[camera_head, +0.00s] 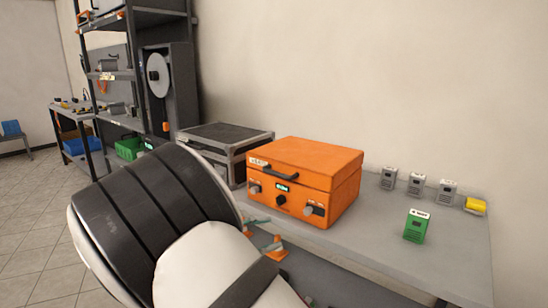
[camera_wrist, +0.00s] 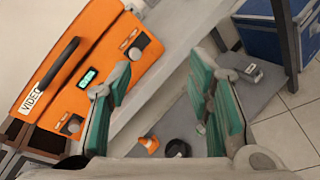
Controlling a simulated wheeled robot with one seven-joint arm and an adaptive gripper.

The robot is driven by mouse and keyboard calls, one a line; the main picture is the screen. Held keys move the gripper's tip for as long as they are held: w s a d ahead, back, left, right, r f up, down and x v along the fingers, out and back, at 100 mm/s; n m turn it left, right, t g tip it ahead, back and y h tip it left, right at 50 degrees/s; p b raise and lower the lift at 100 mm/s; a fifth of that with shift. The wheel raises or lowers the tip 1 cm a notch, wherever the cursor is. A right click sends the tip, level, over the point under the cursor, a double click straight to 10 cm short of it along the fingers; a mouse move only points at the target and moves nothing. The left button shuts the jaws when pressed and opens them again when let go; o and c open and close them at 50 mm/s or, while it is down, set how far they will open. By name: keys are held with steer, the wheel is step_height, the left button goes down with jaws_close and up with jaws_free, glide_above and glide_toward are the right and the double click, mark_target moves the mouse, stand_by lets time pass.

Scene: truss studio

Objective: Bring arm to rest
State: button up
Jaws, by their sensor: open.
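My gripper (camera_wrist: 158,95) shows in the wrist view with its two green-padded fingers spread apart and nothing between them. It is in front of the orange case (camera_wrist: 75,70) marked VIDEO, whose handle, lit display and knobs face it. In the head view my white and black arm fills the lower left and middle, and the gripper itself is mostly hidden behind it. The orange case (camera_head: 305,178) sits closed on the grey table (camera_head: 455,258), just beyond the arm.
A green box (camera_head: 416,225), several small grey boxes (camera_head: 416,184) and a yellow item (camera_head: 475,206) stand on the table's right. A dark case (camera_head: 225,137) is left of the orange one. Shelving (camera_head: 130,75) stands behind. A blue bin (camera_wrist: 256,40) and orange cone (camera_wrist: 149,145) show in the wrist view.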

steer(key=s+d+r+m+g+y, duration=0.3)
steer(key=s+d+r+m+g, duration=0.15)
steer(key=s+d, duration=0.5)
steer(key=s+d+r+m+g+y, duration=0.4)
steer(key=s+d, duration=0.3)
steer(key=d, duration=0.5)
steer(key=s+m+t+y, duration=0.2)
steer(key=s+m+y, duration=0.5)
steer(key=s, duration=1.6)
step_height(320, 180, up, 17)
steer(key=t+p, duration=0.2)
steer(key=p, duration=1.2)
steer(key=shift+d+f+m+h, duration=0.15)
steer(key=shift+f+m+h, duration=0.05)
steer(key=shift+m+h, duration=0.15)
steer(key=shift+w, duration=0.1)
